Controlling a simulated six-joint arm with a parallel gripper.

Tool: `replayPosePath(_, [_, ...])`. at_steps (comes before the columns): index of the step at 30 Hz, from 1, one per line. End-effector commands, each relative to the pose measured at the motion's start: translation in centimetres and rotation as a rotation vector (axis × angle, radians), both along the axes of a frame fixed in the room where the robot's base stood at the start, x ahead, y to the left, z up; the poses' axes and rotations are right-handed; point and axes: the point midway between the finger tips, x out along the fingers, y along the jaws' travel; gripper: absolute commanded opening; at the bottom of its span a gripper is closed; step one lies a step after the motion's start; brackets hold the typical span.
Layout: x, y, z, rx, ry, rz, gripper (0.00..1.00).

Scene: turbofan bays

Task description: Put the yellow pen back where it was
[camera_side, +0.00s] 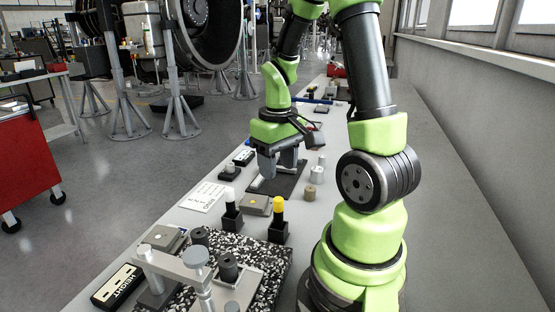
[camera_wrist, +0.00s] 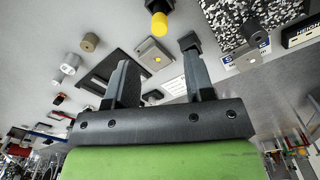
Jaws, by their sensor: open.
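The yellow pen (camera_side: 279,204) stands upright in a black square holder (camera_side: 278,232) near the dark speckled plate. In the wrist view the yellow pen (camera_wrist: 159,25) shows at the top centre, beyond the fingertips, with its black holder (camera_wrist: 156,4) cut by the frame edge. My gripper (camera_side: 279,172) is open and empty, over the bench farther back than the pen and apart from it. Its two fingers also show spread in the wrist view (camera_wrist: 157,52). A white-topped pen (camera_side: 228,194) stands in a second black holder (camera_side: 232,217) to the left of the yellow one.
A beige block (camera_side: 256,205) lies between and behind the holders. A dark mat (camera_side: 290,183) lies under my gripper, with small cylinders (camera_side: 309,192) to its right. The speckled plate (camera_side: 275,262) carries a metal stand (camera_side: 190,270) in front. A white printed sheet (camera_side: 203,197) lies left.

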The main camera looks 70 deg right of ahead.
Motion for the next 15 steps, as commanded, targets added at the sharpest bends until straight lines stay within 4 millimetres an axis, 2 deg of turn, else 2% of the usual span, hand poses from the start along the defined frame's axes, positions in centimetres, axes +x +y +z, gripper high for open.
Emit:
replayPosePath(5, [0.9,1.6,2.4,-0.029,-0.065,0.013,0.49])
replayPosePath(10, [1.7,6.6,7.3,-0.051,-0.255,0.042,0.49])
replayPosePath(15, [0.3,12.0,11.4,0.010,-0.459,0.077,0.49])
